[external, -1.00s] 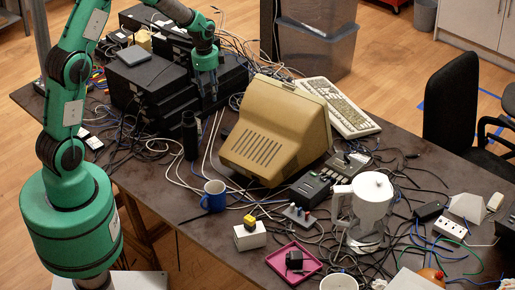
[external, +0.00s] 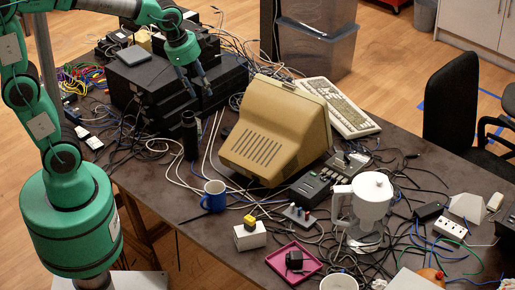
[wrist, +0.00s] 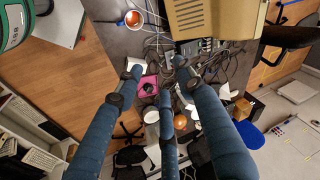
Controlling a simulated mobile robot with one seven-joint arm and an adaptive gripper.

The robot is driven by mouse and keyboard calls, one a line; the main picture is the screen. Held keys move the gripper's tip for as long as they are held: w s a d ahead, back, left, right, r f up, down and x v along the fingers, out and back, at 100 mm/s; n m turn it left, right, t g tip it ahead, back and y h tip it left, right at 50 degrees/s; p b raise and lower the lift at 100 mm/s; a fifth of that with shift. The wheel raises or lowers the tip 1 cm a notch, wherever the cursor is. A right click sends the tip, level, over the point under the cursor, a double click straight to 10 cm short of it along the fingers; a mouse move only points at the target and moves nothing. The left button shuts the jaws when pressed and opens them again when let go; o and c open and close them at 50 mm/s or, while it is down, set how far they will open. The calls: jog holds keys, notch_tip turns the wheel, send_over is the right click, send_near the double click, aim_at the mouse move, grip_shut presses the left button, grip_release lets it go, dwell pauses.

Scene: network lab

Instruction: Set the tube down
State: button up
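The only tube-like thing I can make out is a dark upright cylinder (external: 190,136), standing on the table left of the beige monitor; I cannot tell if it is the tube. My gripper (external: 196,82) is above the stacked black boxes at the back left, tilted, with its fingers apart. In the wrist view my gripper (wrist: 158,80) shows three blue fingers spread wide. No object shows between them, only the table far below. No tube is visible in the wrist view.
Black boxes (external: 150,84) stand at the back left among loose cables. The beige monitor (external: 272,130), a blue mug (external: 213,196), a white jug (external: 370,208) and a pink tray (external: 287,270) crowd the table. Some bare table lies near its front-left edge.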

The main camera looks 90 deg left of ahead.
jog(key=s+d+r+n+t+h, duration=0.1)
jog(key=s+d+r+n+t, duration=0.1)
jog(key=s+d, duration=1.3)
jog(key=shift+s+d+r+n, duration=0.15)
jog(key=shift+d+r+n, duration=0.5)
jog(key=shift+r, duration=0.25)
jog(key=shift+f+b, duration=1.35)
